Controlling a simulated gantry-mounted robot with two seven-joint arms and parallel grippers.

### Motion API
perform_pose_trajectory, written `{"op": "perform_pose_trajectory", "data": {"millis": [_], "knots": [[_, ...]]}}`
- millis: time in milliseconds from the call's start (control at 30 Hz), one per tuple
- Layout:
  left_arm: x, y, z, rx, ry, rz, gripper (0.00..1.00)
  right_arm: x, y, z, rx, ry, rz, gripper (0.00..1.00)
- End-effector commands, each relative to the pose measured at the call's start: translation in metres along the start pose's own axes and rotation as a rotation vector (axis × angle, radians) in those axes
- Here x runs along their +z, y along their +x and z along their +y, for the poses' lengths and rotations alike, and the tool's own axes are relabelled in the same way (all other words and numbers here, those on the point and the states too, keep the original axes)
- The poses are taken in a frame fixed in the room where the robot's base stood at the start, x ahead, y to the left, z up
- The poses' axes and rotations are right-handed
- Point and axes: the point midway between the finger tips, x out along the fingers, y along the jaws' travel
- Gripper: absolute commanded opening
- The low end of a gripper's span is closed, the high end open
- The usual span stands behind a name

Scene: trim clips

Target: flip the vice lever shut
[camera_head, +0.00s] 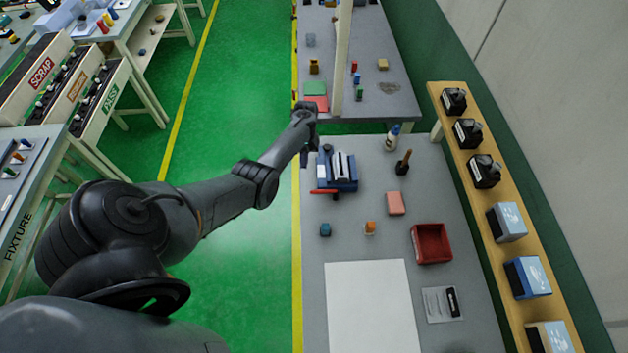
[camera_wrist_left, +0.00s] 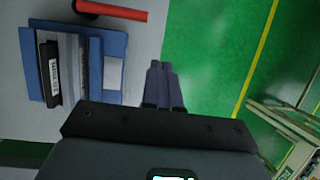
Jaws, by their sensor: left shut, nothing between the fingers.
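The blue vice (camera_head: 349,185) sits on the grey bench near its left edge, with pale jaws on top. Its red lever (camera_head: 323,192) sticks out to the left along the vice's near side. In the left wrist view the vice (camera_wrist_left: 112,45) is at upper left and the red lever (camera_wrist_left: 112,11) lies at the top, beyond it. My left gripper (camera_head: 304,163) is shut and empty, pointing down just left of the vice. Its closed fingertips (camera_wrist_left: 159,66) show apart from vice and lever in the wrist view. My right gripper is not in view.
On the bench, a blue block (camera_head: 325,229), an orange-topped piece (camera_head: 370,228), a pink block (camera_head: 396,204) and a red bin (camera_head: 431,244) stand nearer and to the right. A white bottle (camera_head: 392,138) stands beyond. The green floor left of the bench is clear.

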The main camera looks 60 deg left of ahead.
Motion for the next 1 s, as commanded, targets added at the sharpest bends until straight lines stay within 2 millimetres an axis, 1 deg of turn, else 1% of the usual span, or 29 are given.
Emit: {"op": "perform_pose_trajectory", "data": {"millis": [33, 133, 233, 333, 633, 733, 867, 1000], "knots": [[-0.004, -0.015, 0.010, 0.026, 0.004, 0.015, 0.00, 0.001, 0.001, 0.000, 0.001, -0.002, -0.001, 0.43], [-0.008, -0.034, 0.024, 0.055, 0.011, 0.034, 0.00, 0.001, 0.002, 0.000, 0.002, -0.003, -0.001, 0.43], [-0.009, -0.044, 0.032, 0.072, 0.017, 0.043, 0.00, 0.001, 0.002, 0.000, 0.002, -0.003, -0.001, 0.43], [-0.010, -0.048, 0.036, 0.078, 0.019, 0.047, 0.00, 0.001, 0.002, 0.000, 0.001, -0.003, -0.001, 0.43], [-0.010, -0.048, 0.036, 0.078, 0.020, 0.048, 0.00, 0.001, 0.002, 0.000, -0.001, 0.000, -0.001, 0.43], [-0.010, -0.045, 0.036, 0.078, 0.020, 0.048, 0.00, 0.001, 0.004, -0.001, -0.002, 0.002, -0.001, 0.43], [-0.011, -0.035, 0.037, 0.078, 0.020, 0.047, 0.00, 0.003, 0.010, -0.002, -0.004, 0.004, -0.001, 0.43], [-0.012, -0.014, 0.038, 0.077, 0.021, 0.047, 0.00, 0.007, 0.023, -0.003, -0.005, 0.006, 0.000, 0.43]]}}
